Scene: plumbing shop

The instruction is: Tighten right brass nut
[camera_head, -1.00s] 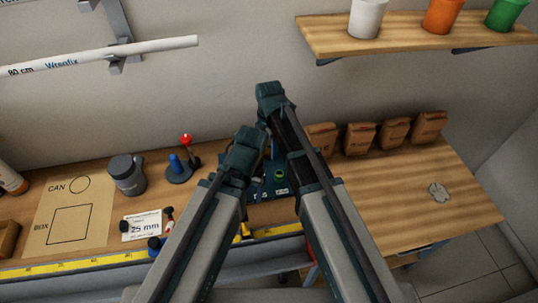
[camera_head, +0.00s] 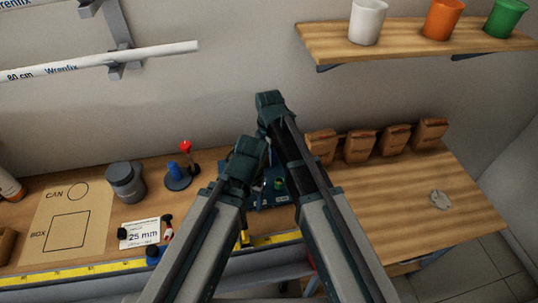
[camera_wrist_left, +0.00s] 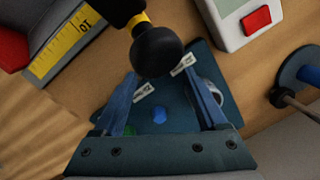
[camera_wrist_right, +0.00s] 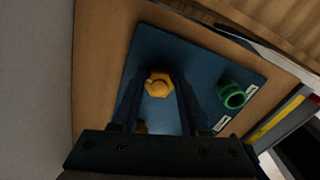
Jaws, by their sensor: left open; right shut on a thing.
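The brass nut (camera_wrist_right: 158,83) shows in the right wrist view as a yellow hexagonal piece over a dark blue board (camera_wrist_right: 160,45). My right gripper (camera_wrist_right: 158,92) is shut on the nut, one finger on either side. In the head view both wrists hide the nut, and only part of the board (camera_head: 268,200) shows between the arms. My left gripper (camera_wrist_left: 163,85) is open and empty above the board in the left wrist view. What the nut sits on is hidden.
A green pipe end (camera_wrist_right: 232,95) stands on the board beside the nut. A black knob with a yellow band (camera_wrist_left: 157,50) is close to my left fingers. Several paper bags (camera_head: 359,146) stand at the back right. The wooden bench (camera_head: 400,200) is mostly clear at right.

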